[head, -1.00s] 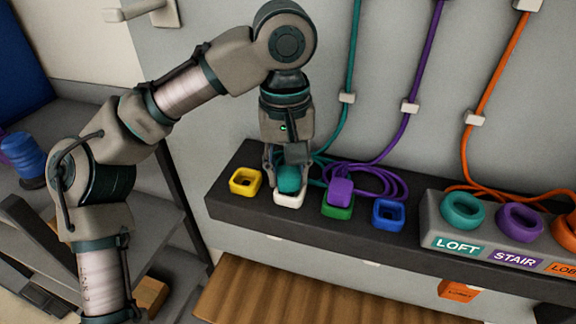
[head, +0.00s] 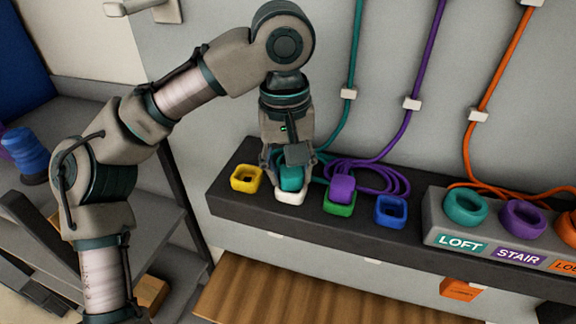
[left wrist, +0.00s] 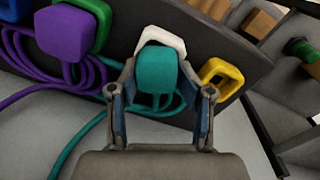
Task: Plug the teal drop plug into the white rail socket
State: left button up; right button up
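The teal drop plug (head: 291,178) stands upright at the white rail socket (head: 290,197), seemingly seated in it; its lower end is hidden. In the left wrist view, the teal plug (left wrist: 157,70) covers most of the white socket (left wrist: 160,38), whose rim shows behind it. My left gripper (head: 289,168) is above the rail with its fingers on either side of the plug. The left wrist view shows the gripper (left wrist: 160,112) open, with gaps between the pads and the plug. My right gripper is not in view.
The dark rail also holds a yellow socket (head: 247,178) to the left, a purple plug (head: 342,188) in a green socket (head: 338,209), and a blue socket (head: 390,211). Purple cord (head: 372,176) lies coiled behind. A labelled grey block (head: 432,222) with coloured rings stands right.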

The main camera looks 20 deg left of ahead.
pick_arm(q)
jog(key=o, duration=0.4)
jog(key=shift+w+d+f, duration=0.1)
jog(key=shift+d+f, duration=0.05)
jog(key=shift+f, duration=0.5)
jog(key=shift+d+r, duration=0.15)
jog(key=shift+r, duration=0.05)
jog(key=shift+r, duration=0.1)
jog(key=r, duration=0.5)
jog(key=shift+a+r, duration=0.15)
jog(key=shift+a, duration=0.05)
jog(key=shift+d+r, duration=0.1)
jog(key=shift+r, duration=0.6)
jog(key=shift+w+r, duration=0.1)
jog(key=shift+r, duration=0.2)
